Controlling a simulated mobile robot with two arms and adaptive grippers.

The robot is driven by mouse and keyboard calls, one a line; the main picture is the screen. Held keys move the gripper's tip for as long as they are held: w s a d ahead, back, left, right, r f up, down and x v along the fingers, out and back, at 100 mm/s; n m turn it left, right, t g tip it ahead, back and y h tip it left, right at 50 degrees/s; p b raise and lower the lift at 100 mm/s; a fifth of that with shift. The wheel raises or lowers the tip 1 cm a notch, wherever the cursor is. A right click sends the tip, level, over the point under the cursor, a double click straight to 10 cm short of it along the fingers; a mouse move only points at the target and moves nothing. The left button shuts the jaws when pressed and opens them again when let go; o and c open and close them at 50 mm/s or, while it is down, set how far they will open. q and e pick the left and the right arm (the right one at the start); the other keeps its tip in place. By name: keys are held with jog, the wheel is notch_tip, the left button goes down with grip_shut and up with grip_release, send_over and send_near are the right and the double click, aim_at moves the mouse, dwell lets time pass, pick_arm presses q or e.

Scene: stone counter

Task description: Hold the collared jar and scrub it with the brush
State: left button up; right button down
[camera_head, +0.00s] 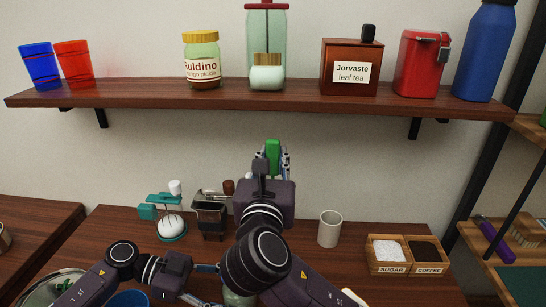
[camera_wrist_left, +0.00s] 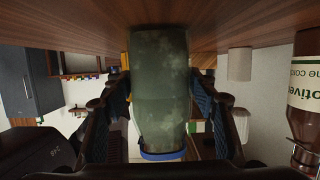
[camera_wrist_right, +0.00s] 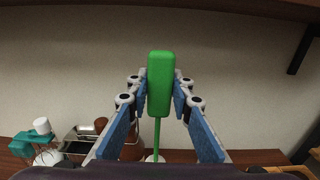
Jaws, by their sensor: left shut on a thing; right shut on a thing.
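The collared jar (camera_wrist_left: 160,85) is dull green with pale grimy patches and has a blue collar (camera_wrist_left: 162,156) at the picture's lower end in the left wrist view. My left gripper (camera_wrist_left: 160,110) is shut on it, one finger on each side. In the head view my right arm hides most of the jar and left gripper. The brush (camera_wrist_right: 160,85) shows a thick green handle and thin green stem in the right wrist view; its head cannot be made out. My right gripper (camera_wrist_right: 160,100) is shut on the handle. In the head view the brush (camera_head: 272,152) is raised above the counter.
On the wooden counter (camera_head: 385,290) stand a teal-based holder (camera_head: 172,232), a dark caddy (camera_head: 211,217), a pale cup (camera_head: 330,229) and a sugar and coffee box (camera_head: 407,268). The shelf (camera_head: 150,95) with several containers is above. A brown bottle (camera_wrist_left: 306,95) shows beside the jar.

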jog(key=shift+s+a+r+y, duration=0.1)
jog(key=shift+r+y, duration=0.1)
jog(key=shift+y, duration=0.1)
jog(key=s+a+r+n+g+y, duration=0.3)
jog(key=s+n+y, duration=0.2)
jog(key=s+y, duration=0.15)
jog(key=s+a+r+n+g+y, duration=0.2)
jog(key=s+a+n+y, duration=0.15)
jog(key=s+y, duration=0.35)
notch_tip(320, 180, down, 16)
jog(key=h, duration=0.1)
jog(key=shift+s+d, duration=0.3)
jog(key=shift+d, duration=0.05)
dwell(1.7)
jog(key=shift+f+n, duration=0.25)
jog(key=shift+f, duration=0.25)
dwell(0.3)
jog(key=shift+f, duration=0.25)
jog(key=shift+s, duration=0.1)
